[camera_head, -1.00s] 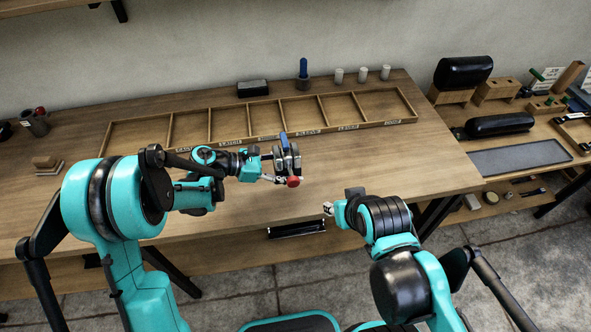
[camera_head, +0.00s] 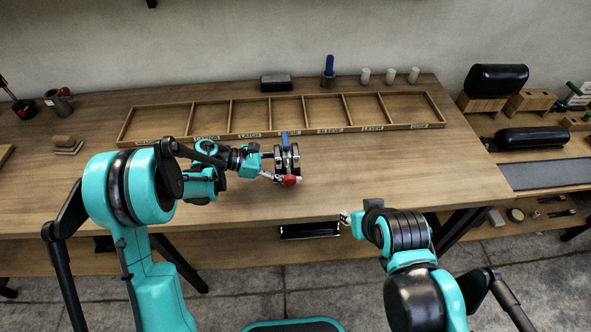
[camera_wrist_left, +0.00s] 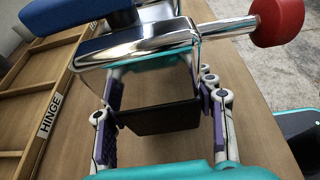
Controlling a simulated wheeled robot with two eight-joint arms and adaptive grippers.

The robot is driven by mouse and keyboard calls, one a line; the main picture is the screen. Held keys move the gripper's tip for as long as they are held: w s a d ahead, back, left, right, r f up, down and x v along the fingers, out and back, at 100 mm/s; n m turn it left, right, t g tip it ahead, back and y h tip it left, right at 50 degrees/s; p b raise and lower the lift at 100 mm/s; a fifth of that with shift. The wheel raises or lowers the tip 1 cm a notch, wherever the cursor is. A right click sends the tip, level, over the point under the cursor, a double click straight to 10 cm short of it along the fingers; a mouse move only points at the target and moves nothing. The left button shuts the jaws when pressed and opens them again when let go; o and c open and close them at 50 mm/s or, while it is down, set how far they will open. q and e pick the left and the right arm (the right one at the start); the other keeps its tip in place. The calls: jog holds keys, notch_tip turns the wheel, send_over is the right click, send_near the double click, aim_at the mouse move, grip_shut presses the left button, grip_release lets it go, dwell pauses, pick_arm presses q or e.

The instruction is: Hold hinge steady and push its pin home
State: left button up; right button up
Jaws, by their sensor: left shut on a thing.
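The hinge (camera_head: 294,160) is a shiny metal piece with a blue part (camera_head: 284,138) on top. Its pin ends in a red knob (camera_head: 291,181) on the near side. My left gripper (camera_head: 272,165) is shut on the hinge above the bench top. In the left wrist view the chrome hinge body (camera_wrist_left: 140,42) spans beyond the two fingers (camera_wrist_left: 163,112). There a bare length of pin shaft (camera_wrist_left: 225,27) shows between the body and the red knob (camera_wrist_left: 277,20). My right gripper (camera_head: 346,217) is apart from the hinge, near the bench's front edge; its jaws are too small to read.
A wooden tray (camera_head: 440,117) with several labelled compartments lies behind the hinge; one label reads HINGE in the left wrist view (camera_wrist_left: 48,115). A black box (camera_head: 276,83), a blue-handled tool (camera_head: 329,68) and white cylinders stand behind it. The bench right of the hinge (camera_head: 400,170) is clear.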

aim_at(281, 170)
pick_arm(q)
jog(key=shift+w+a+f+b, duration=0.4)
jog(key=shift+a+f+b, duration=0.1)
jog(key=shift+a+f, duration=0.15)
jog(key=shift+w+a+f+b, duration=0.35)
jog(key=shift+a+f+b, duration=0.1)
jog(key=shift+a+f, duration=0.2)
jog(key=shift+f+b, duration=0.55)
jog(key=shift+f, duration=0.05)
dwell(0.4)
jog(key=o, duration=1.8)
